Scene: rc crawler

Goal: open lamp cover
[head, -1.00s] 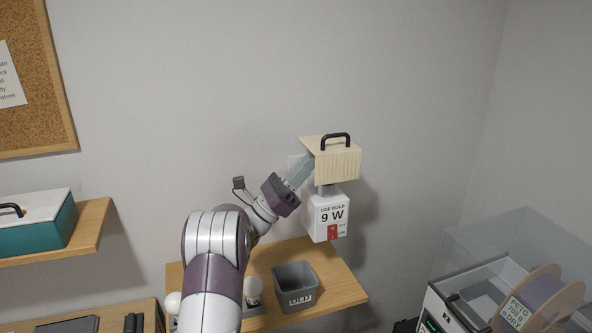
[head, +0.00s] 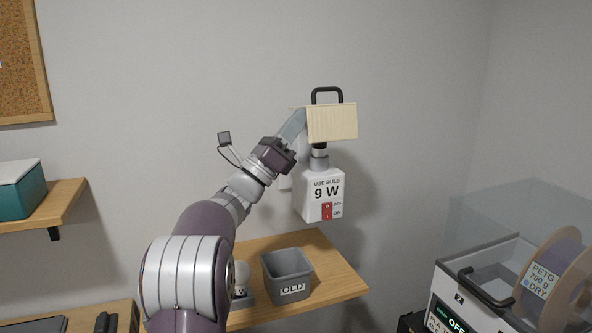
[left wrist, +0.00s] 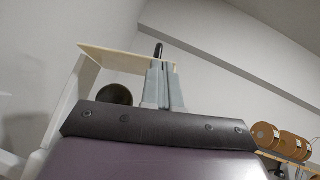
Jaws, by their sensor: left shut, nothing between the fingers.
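The lamp cover (head: 333,122) is a cream ribbed box with a black handle (head: 327,92) on top. It sits over the wall lamp (head: 321,192), a white box marked "USE BULB 9 W" with a red switch (head: 327,211). A dark neck shows below the cover. My left gripper (head: 298,120) is shut and empty, its fingertips at the cover's left edge; I cannot tell whether they touch. In the left wrist view the shut fingers (left wrist: 164,84) reach up to the cream panel (left wrist: 110,58), with a dark round part (left wrist: 115,95) beneath it. My right gripper is not in view.
Below the lamp, a wooden shelf (head: 335,274) holds a grey bin (head: 287,275) marked "OLD" and a white bulb (head: 241,275), partly behind my left arm. A filament spool (head: 555,285) and printer-like machine (head: 480,290) stand at right. A teal box (head: 20,190) is at left.

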